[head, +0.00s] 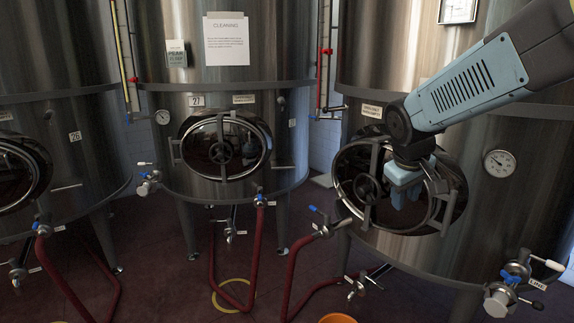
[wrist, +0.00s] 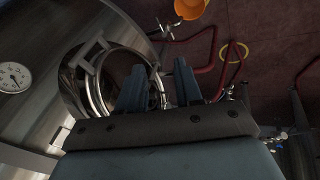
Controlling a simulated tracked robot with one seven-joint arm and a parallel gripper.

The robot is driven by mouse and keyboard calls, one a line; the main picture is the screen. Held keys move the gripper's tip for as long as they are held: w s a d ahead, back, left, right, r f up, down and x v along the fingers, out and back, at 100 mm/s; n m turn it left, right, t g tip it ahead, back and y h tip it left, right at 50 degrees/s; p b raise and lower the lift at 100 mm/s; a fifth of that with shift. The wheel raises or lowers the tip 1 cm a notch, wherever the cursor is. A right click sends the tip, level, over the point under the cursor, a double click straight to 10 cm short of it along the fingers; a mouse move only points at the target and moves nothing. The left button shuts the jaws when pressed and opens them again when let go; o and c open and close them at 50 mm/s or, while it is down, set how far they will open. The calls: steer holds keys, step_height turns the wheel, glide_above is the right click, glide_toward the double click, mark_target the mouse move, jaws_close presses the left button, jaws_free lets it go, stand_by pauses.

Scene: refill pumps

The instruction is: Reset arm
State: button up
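My arm reaches in from the upper right in the head view, and my gripper (head: 405,198) points down in front of the right tank's round hatch (head: 368,222). In the wrist view my gripper (wrist: 159,68) shows two dark fingers with a clear gap between them. It is open, with nothing seen between the fingers. The hatch ring (wrist: 92,88) shows to the left of and behind the fingers. My gripper hides part of the hatch in the head view. Whether it touches the hatch frame I cannot tell.
Steel tanks stand in a row, with the middle tank's hatch (head: 222,148) closed. Valves such as the blue-handled one (head: 517,270) jut out low at the right. A red hose (head: 292,262) runs to the floor. An orange bucket (head: 338,318) stands at the bottom edge.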

steer(key=s+a+r+m+y, duration=0.1)
steer(key=s+m, duration=0.1)
steer(key=s, duration=0.6)
steer(key=s+a+r+m+t+y, duration=0.1)
steer(key=s+a+r+m, duration=0.1)
steer(key=s, duration=0.5)
steer(key=shift+s, duration=0.35)
